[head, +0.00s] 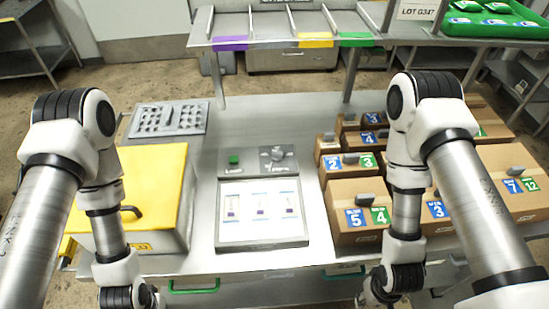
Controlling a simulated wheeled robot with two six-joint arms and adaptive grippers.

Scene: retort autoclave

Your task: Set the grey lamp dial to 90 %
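The grey lamp dial (272,154) sits on the right part of a grey control panel (252,168) at the middle of the bench. Its pointer and scale marks are too small to read. A green button (234,160) is on the same panel, left of the dial. Below the panel is a pale lit board (262,236) with three small pictures or samples on it. My two arms reach down on either side of the board, toward the bench's front edge. Both grippers are below the picture's lower edge, so neither shows. Nothing touches the dial.
A yellow-topped box (160,175) with a dark handle stands left of the board. A perforated grey tray (168,119) lies behind it. Several numbered brown cartons (345,197) crowd the right side. A shelf (278,42) with coloured tabs spans the back. The bench behind the panel is clear.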

